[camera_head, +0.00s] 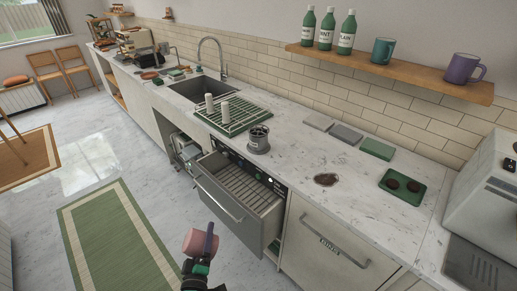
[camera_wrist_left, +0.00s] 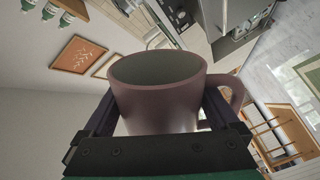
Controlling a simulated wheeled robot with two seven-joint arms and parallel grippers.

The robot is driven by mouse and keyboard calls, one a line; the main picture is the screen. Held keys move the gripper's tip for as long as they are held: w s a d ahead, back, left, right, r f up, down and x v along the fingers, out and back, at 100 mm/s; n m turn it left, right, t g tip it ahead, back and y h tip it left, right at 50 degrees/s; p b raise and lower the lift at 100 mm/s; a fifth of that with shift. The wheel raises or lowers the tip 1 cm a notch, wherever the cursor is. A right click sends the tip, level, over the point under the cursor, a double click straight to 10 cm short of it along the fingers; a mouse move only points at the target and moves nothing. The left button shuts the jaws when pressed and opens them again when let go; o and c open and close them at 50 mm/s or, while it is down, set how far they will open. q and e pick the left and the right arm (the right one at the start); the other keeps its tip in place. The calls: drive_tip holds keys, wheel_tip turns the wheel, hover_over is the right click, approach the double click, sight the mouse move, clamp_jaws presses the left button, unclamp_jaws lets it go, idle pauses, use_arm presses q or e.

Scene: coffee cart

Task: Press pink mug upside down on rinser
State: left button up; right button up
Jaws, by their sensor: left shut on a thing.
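The pink mug (camera_head: 197,243) is between the fingers of my left gripper (camera_head: 208,240), low in front of the open drawer. My left gripper is shut on it. In the wrist view the mug (camera_wrist_left: 157,100) sits between both fingers, with its open rim toward the top of the picture and its handle at the right. A grey round unit with a dark top (camera_head: 259,139), which may be the rinser, stands on the counter above the drawer. The mug is well apart from it. My right gripper is not in view.
The open drawer (camera_head: 235,190) juts from the counter front beside the mug. A dish rack (camera_head: 232,115) with white cups stands left of the grey unit. A brown spill (camera_head: 326,179) and a green tray (camera_head: 402,187) lie to the right. The floor around the mat (camera_head: 125,235) is clear.

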use_arm(q)
drive_tip(key=shift+n, duration=0.4)
drive_tip(key=n+b, duration=0.2)
drive_tip(key=n, duration=0.3)
drive_tip(key=shift+f+b, duration=0.2)
drive_tip(key=shift+b, duration=0.2)
drive_tip(key=shift+r+n, duration=0.2)
drive_tip(key=shift+n, duration=0.2)
drive_tip(key=shift+r, duration=0.1)
